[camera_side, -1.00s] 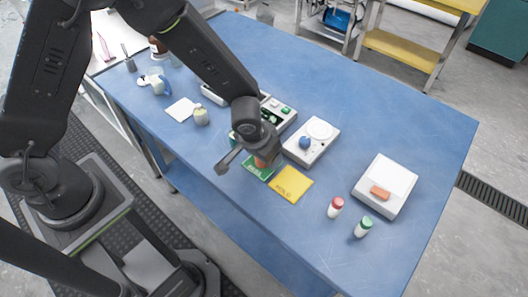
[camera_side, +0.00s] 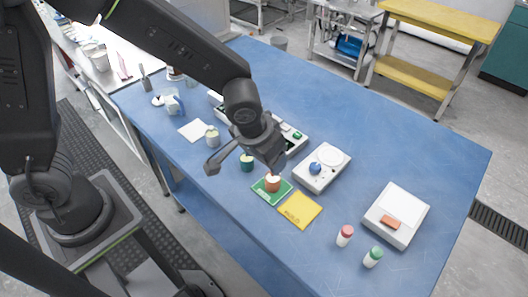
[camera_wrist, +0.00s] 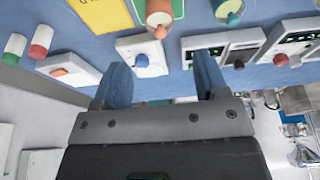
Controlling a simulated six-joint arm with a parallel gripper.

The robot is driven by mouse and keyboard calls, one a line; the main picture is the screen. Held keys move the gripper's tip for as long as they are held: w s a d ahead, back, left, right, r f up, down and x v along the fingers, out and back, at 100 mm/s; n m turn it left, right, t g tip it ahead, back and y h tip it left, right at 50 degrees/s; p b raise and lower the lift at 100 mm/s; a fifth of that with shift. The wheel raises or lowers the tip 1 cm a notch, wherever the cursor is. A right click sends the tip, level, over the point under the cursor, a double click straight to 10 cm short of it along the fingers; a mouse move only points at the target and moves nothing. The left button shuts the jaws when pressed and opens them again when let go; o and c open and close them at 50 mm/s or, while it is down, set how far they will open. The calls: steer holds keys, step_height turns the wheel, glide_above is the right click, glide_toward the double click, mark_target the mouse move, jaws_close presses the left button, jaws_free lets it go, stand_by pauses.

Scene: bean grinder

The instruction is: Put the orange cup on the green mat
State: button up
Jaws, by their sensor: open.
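The orange cup (camera_side: 272,184) stands upright on the green mat (camera_side: 284,187) in the side view. In the wrist view the cup (camera_wrist: 160,17) shows at the top edge, with part of the green mat (camera_wrist: 178,8) beside it. My gripper (camera_side: 277,169) is just above the cup in the side view. In the wrist view my gripper (camera_wrist: 161,75) has its two fingers wide apart, with nothing held. The cup lies beyond the fingertips, not between them.
A yellow mat (camera_side: 300,210) adjoins the green one. A teal cup (camera_side: 247,163) and a pale cup (camera_side: 212,137) stand to the left. A white scale (camera_side: 322,167), another white device (camera_side: 397,214), and red-capped (camera_side: 345,236) and green-capped (camera_side: 373,257) jars are right.

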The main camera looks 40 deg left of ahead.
steer(key=shift+s+r, duration=0.2)
steer(key=shift+r, duration=0.3)
steer(key=s+a+r+t, duration=0.2)
steer(key=s+a+r, duration=1.1)
steer(key=s+r, duration=0.1)
steer(key=shift+a+r, duration=0.3)
steer(key=shift+r, duration=0.05)
stand_by(0.3)
